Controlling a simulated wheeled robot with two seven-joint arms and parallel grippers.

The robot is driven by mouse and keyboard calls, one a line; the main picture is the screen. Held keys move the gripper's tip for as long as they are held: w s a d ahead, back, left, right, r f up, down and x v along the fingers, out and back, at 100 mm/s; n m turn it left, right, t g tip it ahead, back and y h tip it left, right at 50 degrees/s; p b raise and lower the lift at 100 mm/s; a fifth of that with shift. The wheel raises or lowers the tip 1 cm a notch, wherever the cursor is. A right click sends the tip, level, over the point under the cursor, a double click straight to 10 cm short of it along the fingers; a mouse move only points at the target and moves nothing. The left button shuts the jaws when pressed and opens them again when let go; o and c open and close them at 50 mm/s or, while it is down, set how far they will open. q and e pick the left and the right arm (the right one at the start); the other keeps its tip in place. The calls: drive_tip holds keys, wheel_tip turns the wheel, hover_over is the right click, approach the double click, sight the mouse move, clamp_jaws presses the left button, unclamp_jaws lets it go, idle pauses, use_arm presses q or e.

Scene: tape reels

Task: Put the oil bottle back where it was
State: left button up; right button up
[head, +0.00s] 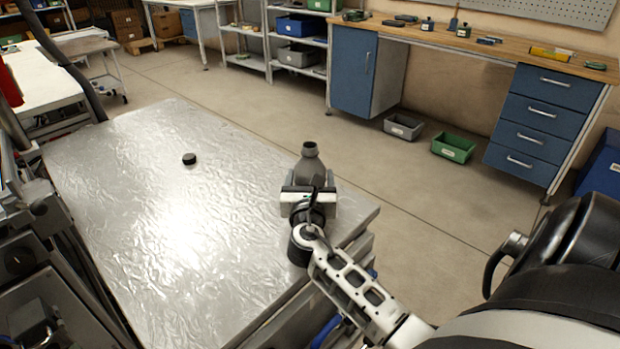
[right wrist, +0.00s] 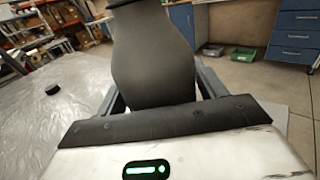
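The oil bottle is a dark grey bottle with a narrow neck and open-looking top (head: 311,166). It stands upright at the right part of the shiny metal-topped table (head: 130,150). My right gripper (head: 310,186) reaches it from the near side, with a finger on each side of its body. In the right wrist view the bottle (right wrist: 153,55) fills the space between the fingers, which look shut on it. Its base is hidden behind the gripper, so I cannot tell whether it touches the table. My left gripper is not in view.
A small black round piece (head: 189,159) lies on the table, left of the bottle. The rest of the tabletop is clear. Beyond open floor stands a wooden-topped workbench (head: 470,42) with blue drawers. A green bin (head: 453,148) and a grey bin (head: 403,126) sit beneath it.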

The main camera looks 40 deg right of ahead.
drive_tip(key=shift+o, duration=0.5)
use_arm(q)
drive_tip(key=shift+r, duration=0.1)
use_arm(e)
drive_tip(key=shift+r, duration=0.15)
drive_tip(key=shift+s+a, duration=0.15)
drive_tip(key=v, duration=1)
drive_tip(key=shift+s+a, duration=0.2)
drive_tip(key=shift+s, duration=0.05)
drive_tip(key=shift+s+a+r, duration=0.15)
drive_tip(key=shift+s+a, duration=0.15)
drive_tip(key=shift+s, duration=0.05)
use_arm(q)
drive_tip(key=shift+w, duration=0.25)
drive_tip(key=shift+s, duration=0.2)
